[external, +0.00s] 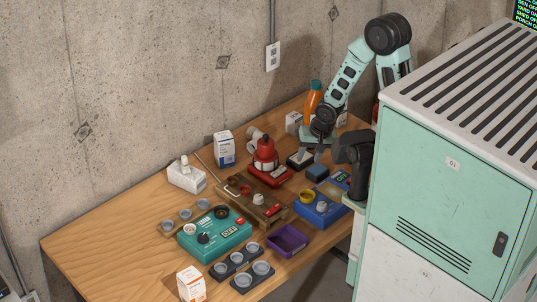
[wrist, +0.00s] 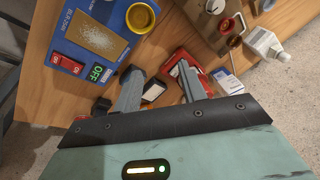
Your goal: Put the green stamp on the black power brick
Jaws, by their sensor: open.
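My gripper (external: 308,154) is open and points down over the back right of the wooden table. In the wrist view its two fingers (wrist: 160,75) are spread with nothing held between their tips. A small black block with a pale face, which looks like the power brick (external: 297,163), lies just below the fingers. It also shows in the wrist view (wrist: 153,91), close beside the left finger. I cannot make out a green stamp in either view; the gripper may hide it.
A dark blue block (external: 317,172) and a blue panel box (external: 322,206) stand at the right. A red device (external: 265,158) stands to the left, and an orange bottle (external: 312,97) behind. A teal control box (external: 214,237) is at the front. The table's left end is clear.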

